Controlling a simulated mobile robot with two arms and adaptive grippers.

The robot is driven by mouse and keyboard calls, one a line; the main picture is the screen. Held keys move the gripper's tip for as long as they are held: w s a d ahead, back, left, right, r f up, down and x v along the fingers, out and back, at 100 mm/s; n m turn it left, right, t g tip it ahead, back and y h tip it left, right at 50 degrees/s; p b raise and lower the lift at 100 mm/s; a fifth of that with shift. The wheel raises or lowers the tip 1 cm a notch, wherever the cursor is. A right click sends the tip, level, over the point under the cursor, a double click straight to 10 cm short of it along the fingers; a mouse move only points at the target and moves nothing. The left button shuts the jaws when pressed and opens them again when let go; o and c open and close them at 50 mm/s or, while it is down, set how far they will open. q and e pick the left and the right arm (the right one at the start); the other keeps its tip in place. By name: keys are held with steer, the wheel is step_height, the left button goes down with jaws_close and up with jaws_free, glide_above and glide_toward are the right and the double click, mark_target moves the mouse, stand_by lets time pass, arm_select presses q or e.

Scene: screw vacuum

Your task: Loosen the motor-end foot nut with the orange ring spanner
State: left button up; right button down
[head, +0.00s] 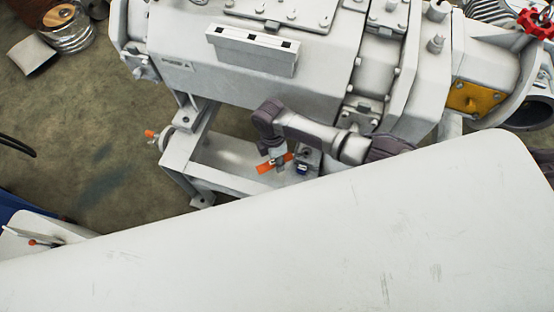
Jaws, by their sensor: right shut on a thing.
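The orange ring spanner (265,167) shows as a short orange bar just above the frame under the grey pump. My right gripper (277,160) reaches in from the right below the pump body and is shut on the spanner. The spanner's right end points at a pump foot (308,157) on the frame rail. A small dark blue part (302,169) shows at this foot. The foot nut is too small to make out clearly, and I cannot tell whether the ring sits around it. My left gripper is not in view.
The pump body (185,60) overhangs the work spot, with its pale frame (225,180) below. A small orange-tipped fitting (150,133) sticks out at the frame's left. A large white surface (330,250) fills the foreground. Open floor (90,130) lies at left.

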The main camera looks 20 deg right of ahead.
steer(key=shift+f+b, duration=0.6)
steer(key=shift+f, duration=0.15)
stand_by(0.3)
steer(key=shift+s+r, duration=0.1)
steer(key=shift+s, duration=0.05)
steer(key=shift+s+d+n+p, duration=0.15)
steer(key=shift+s+n+p, duration=0.2)
steer(key=shift+n+p, duration=0.2)
steer(key=shift+n+h, duration=0.3)
steer(key=shift+n, duration=0.55)
steer(key=r+p, duration=0.1)
steer(key=p, duration=0.1)
steer(key=s+r+p, duration=0.1)
steer(key=r+p, duration=0.3)
steer(key=shift+s+d, duration=0.25)
